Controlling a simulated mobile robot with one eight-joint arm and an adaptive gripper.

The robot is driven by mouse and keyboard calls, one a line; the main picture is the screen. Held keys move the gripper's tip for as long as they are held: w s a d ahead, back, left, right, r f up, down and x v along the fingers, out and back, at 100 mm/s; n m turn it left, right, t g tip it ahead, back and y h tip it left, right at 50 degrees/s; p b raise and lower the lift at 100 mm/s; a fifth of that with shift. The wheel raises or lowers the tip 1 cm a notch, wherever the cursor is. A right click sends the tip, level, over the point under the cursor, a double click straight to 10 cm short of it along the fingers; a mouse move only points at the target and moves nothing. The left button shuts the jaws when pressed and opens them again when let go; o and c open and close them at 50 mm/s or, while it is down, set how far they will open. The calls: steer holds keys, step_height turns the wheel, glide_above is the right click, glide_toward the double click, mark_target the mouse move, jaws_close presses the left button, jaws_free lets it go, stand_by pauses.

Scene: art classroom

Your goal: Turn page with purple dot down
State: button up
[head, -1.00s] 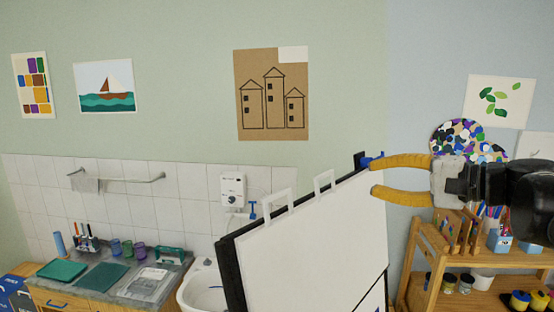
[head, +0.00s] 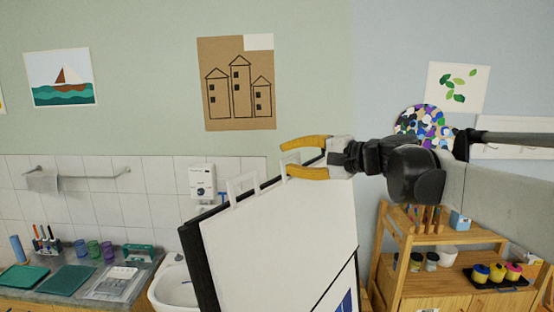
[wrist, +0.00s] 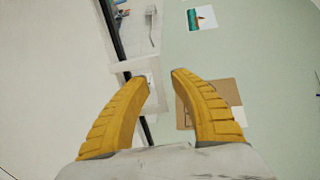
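A flip-chart pad with a blank white page (head: 275,235) stands at the centre of the head view, held by two white square rings on its top edge. One ring (head: 243,186) is at the left. The other ring (head: 290,157) is at my gripper's fingertips and also shows in the wrist view (wrist: 124,66). My gripper (head: 285,158) is open, with yellow fingers at the pad's top edge. In the wrist view the left fingertip overlaps the ring; contact cannot be told. No purple dot is visible. A dark line and a blue shape (head: 347,301) show at the lower right.
A counter with green trays (head: 67,280), cups and a sink (head: 176,288) lies at the left. A wooden shelf (head: 408,240) with paint jars stands at the right, behind the pad. Pictures hang on the wall behind (head: 236,84).

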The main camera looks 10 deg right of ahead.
jaws_close()
steer(key=f+v, duration=0.1)
steer(key=v, duration=0.8)
steer(key=shift+s+d+p, duration=0.2)
steer(key=shift+d+p, duration=0.05)
steer(key=shift+p, duration=0.15)
steer(key=s+d+f, duration=0.1)
steer(key=s+d, duration=0.5)
steer(key=s, duration=0.1)
steer(key=shift+d+b, duration=0.3)
steer(key=shift+d, duration=0.1)
stand_by(0.5)
steer(key=shift+f, duration=0.1)
steer(key=shift+s, duration=0.1)
